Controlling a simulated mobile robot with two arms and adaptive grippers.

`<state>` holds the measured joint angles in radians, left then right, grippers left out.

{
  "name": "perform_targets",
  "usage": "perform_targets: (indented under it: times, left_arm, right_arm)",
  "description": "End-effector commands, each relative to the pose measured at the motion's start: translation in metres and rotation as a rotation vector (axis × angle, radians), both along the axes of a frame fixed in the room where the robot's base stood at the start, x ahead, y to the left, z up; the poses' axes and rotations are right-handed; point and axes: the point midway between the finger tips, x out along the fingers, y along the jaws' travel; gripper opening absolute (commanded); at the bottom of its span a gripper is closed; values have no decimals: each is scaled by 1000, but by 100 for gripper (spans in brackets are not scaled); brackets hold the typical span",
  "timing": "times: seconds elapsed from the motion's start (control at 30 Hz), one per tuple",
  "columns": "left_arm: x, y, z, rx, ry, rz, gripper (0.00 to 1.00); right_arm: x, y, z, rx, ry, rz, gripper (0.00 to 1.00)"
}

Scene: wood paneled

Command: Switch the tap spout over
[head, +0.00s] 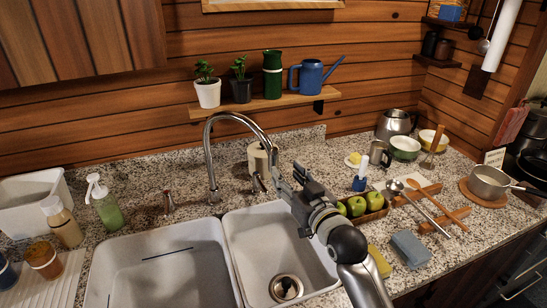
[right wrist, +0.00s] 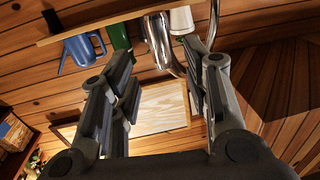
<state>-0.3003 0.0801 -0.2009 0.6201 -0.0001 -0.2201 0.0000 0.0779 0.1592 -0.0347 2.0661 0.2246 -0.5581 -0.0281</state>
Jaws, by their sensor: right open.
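The chrome tap (head: 209,165) rises from the counter behind the divider between two white basins. Its arched spout (head: 258,133) curves to the right, with its end toward the back of the right basin (head: 240,255). The left basin (head: 135,280) has no spout above it. My right gripper (head: 279,180) is close to the spout's end, which it partly hides. In the right wrist view, the gripper (right wrist: 160,75) is open, with the chrome spout (right wrist: 162,45) showing between the fingertips; contact cannot be told. My left gripper is not in view.
A wall shelf (head: 265,103) with plants, a green canister and a blue watering can (head: 310,76) is behind the tap. A beige cup (head: 258,158) stands behind the spout. A tray of green apples (head: 375,212) is right of my gripper. Soap bottles (head: 103,205) stand at left.

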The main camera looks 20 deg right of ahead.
Motion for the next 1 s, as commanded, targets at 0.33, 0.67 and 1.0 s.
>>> perform_targets:
  times: [0.33,0.67,1.0]
  left_arm:
    - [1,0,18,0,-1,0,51]
    - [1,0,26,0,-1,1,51]
    - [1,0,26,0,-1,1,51]
  right_arm:
    - [51,8,3,1,1,2,43]
    - [81,13,0,0,2,2,43]
    - [85,13,0,-1,1,3,43]
